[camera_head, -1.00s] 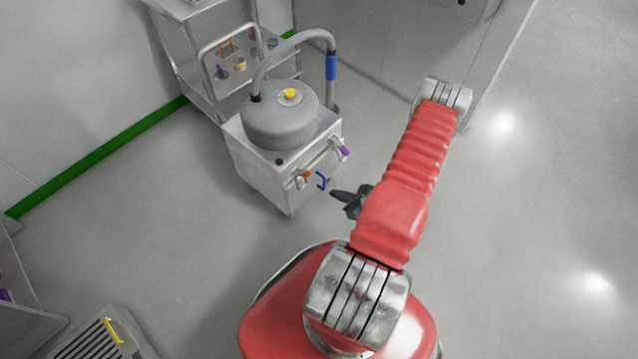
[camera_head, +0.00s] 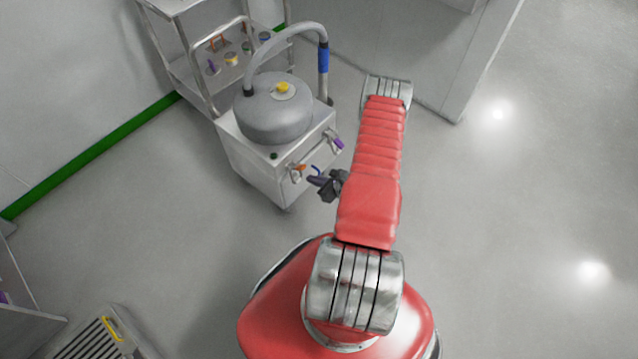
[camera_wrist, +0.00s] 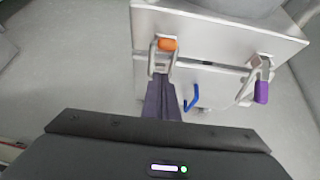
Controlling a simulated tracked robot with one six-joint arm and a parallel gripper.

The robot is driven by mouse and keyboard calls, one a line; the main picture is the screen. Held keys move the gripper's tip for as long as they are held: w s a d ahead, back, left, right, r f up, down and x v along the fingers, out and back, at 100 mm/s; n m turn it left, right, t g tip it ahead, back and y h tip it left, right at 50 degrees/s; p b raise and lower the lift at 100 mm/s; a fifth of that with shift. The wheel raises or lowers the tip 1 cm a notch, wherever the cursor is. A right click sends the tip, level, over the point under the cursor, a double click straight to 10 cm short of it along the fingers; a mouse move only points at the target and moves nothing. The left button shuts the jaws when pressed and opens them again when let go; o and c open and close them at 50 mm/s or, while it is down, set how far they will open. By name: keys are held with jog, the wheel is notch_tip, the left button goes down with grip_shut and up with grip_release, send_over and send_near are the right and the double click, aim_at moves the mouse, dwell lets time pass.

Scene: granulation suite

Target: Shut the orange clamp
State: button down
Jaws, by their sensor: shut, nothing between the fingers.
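The orange clamp (camera_head: 299,168) sits on the front of a grey metal box, near the box's left front corner. In the wrist view the orange clamp (camera_wrist: 167,45) shows an orange tip on a metal loop, standing up from the box's seam. My gripper (camera_head: 313,180) is shut and empty, just in front of the box and close to the clamp. In the wrist view my gripper's dark fingers (camera_wrist: 160,90) reach up toward the clamp and overlap the lower part of its loop. I cannot tell whether they touch it.
A purple-tipped clamp (camera_wrist: 261,92) is to the right on the same face, with a blue handle (camera_wrist: 191,98) between. A grey drum with a yellow cap (camera_head: 282,87) and a hose stands on the box. A steel shelf cart (camera_head: 180,70) stands behind. Floor to the right is clear.

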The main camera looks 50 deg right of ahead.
aim_at(298, 167)
jog(key=shift+w+a+r, duration=0.1)
jog(key=shift+w+r, duration=0.9)
jog(key=shift+r, duration=0.1)
